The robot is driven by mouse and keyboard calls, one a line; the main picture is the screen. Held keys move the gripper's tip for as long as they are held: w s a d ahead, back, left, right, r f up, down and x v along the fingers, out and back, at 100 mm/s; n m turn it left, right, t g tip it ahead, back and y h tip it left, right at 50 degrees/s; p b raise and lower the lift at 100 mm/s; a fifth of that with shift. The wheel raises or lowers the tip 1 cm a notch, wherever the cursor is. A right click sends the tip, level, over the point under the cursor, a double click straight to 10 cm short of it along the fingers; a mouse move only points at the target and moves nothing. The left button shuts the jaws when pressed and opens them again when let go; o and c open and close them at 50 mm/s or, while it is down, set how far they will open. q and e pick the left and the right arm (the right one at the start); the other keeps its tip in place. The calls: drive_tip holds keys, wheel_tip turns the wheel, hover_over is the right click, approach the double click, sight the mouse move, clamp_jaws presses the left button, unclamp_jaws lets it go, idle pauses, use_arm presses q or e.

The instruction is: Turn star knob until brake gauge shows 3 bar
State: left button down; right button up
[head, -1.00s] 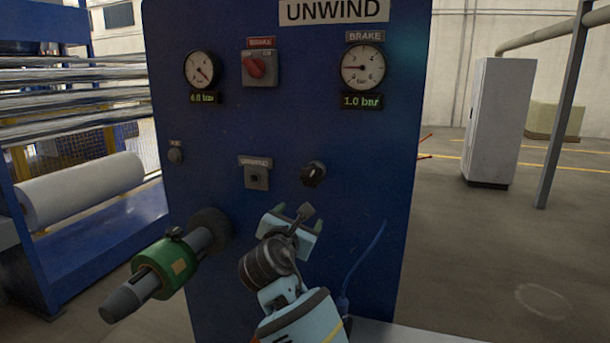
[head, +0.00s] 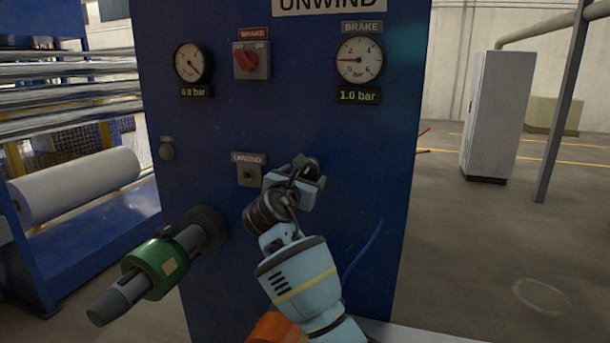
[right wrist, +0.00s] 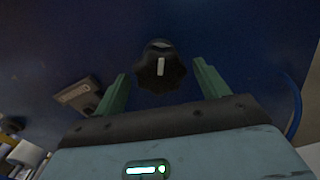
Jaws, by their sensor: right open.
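The black star knob (right wrist: 160,66) with a pale pointer mark sits on the blue panel. In the right wrist view it lies between the spread fingers of my right gripper (right wrist: 162,84), near the fingertips, with a gap on each side. In the head view the right gripper (head: 308,172) is in front of the knob and hides most of it. The right gripper is open. The brake gauge (head: 359,62) at the panel's upper right reads 1.0 bar on its display (head: 358,96). My left gripper is not in view.
A second gauge (head: 192,62) reading about 6.0 bar and a red rotary switch (head: 246,60) are on the upper panel. A shaft with a green collar (head: 155,268) sticks out at lower left. A blue cable (right wrist: 294,105) hangs right of the knob.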

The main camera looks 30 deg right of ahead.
drive_tip(key=shift+x, duration=0.95)
drive_tip(key=c, duration=1)
drive_tip(key=shift+m, duration=0.3)
drive_tip(key=m, duration=0.5)
drive_tip(key=shift+a, duration=0.1)
drive_tip(key=m, duration=0.6)
drive_tip(key=shift+m, duration=0.3)
